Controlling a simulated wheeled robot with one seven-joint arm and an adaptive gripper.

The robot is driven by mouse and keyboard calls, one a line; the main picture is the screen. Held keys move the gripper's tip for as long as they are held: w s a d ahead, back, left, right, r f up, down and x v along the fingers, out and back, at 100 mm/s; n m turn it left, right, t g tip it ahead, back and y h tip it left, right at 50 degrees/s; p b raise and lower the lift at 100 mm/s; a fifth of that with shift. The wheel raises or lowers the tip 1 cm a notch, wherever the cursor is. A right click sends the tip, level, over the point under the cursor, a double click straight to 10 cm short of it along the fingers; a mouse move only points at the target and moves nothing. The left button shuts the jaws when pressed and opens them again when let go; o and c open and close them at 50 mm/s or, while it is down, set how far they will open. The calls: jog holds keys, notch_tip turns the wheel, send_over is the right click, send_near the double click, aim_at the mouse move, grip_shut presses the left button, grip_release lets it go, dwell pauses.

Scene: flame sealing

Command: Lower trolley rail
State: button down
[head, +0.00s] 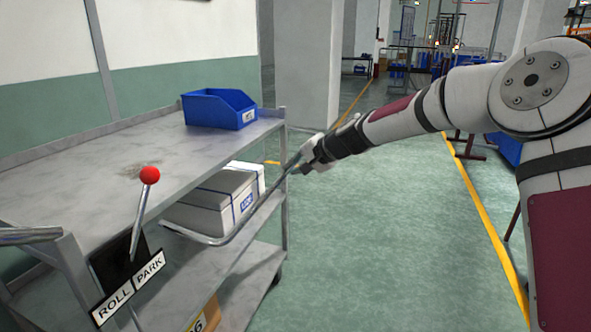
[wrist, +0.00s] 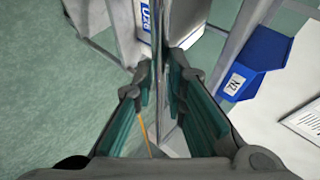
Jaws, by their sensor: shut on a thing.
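The trolley rail (head: 252,212) is a thin metal bar along the trolley's open right side. Its near end curves in beside the white box on the middle shelf. It slopes up towards my gripper (head: 300,164), which is shut on its far end. In the wrist view the rail (wrist: 158,45) runs between the two fingers of my gripper (wrist: 160,95). The grey trolley (head: 130,165) stands at the left with its top shelf above the rail. The exact contact of the finger pads is partly hidden in the head view.
A blue bin (head: 218,108) stands on the top shelf. The white strapped box (head: 215,200) lies on the middle shelf, inside the rail. A red-knobbed lever (head: 148,176) rises by the ROLL/PARK plate (head: 128,288). The green floor (head: 370,240) right of the trolley is clear.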

jog(key=shift+d+f, duration=0.2)
jog(key=shift+d, duration=0.1)
jog(key=c, duration=1.6)
grip_release()
jog(key=shift+d+r, duration=0.1)
jog(key=shift+s+r, duration=0.1)
jog(key=shift+r, duration=0.05)
jog(key=v, duration=1.1)
jog(key=shift+s+r, duration=0.15)
jog(key=shift+s, duration=0.1)
jog(key=shift+d, duration=0.15)
